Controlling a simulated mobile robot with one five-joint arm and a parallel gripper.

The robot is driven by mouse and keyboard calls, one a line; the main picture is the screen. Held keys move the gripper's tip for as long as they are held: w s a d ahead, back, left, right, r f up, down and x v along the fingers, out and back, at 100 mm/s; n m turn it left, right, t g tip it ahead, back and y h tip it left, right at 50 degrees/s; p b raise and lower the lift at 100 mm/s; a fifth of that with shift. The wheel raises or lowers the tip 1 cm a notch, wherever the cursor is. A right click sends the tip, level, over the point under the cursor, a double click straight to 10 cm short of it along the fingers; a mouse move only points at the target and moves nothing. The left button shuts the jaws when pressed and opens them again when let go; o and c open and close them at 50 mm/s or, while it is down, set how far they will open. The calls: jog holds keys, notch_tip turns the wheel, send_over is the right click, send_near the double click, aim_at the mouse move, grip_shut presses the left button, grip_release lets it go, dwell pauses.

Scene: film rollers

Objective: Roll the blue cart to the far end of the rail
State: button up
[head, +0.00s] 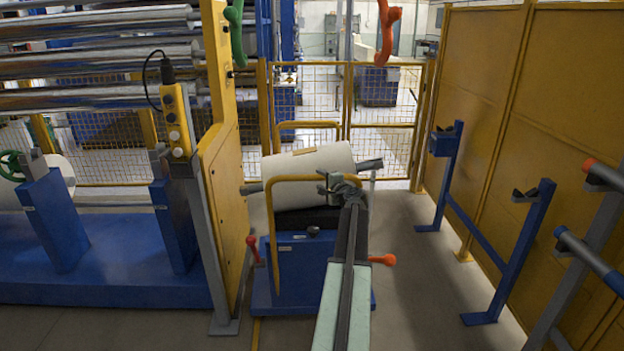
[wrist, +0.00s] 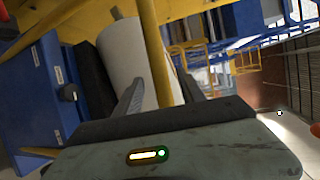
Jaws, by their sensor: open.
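The blue cart (head: 300,262) stands in the middle of the head view, with a yellow tube handle (head: 270,235) and a pale film roll (head: 308,172) lying across its top. My gripper (head: 340,185) is at the right part of the handle's top bar. In the wrist view the yellow handle bar (wrist: 157,52) runs between the two spread fingers of my gripper (wrist: 158,90), with the pale roll (wrist: 122,62) behind. I cannot tell whether a finger touches the bar. A thin yellow strip (head: 256,332) shows on the floor by the cart; I cannot make out a rail clearly.
A yellow post and panel (head: 222,160) stand close left of the cart. A mesh fence (head: 385,125) closes off the back. Blue stands (head: 520,250) line the yellow wall (head: 565,110) at right. Grey floor (head: 415,260) is clear between cart and stands.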

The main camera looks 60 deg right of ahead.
aim_at(313, 176)
jog(key=b+x, duration=0.1)
jog(key=x, duration=0.6)
jog(key=shift+w+f, duration=0.15)
jog(key=shift+w, duration=0.05)
jog(key=shift+s, duration=0.1)
grip_shut()
jog(key=shift+a, duration=0.1)
dwell(0.8)
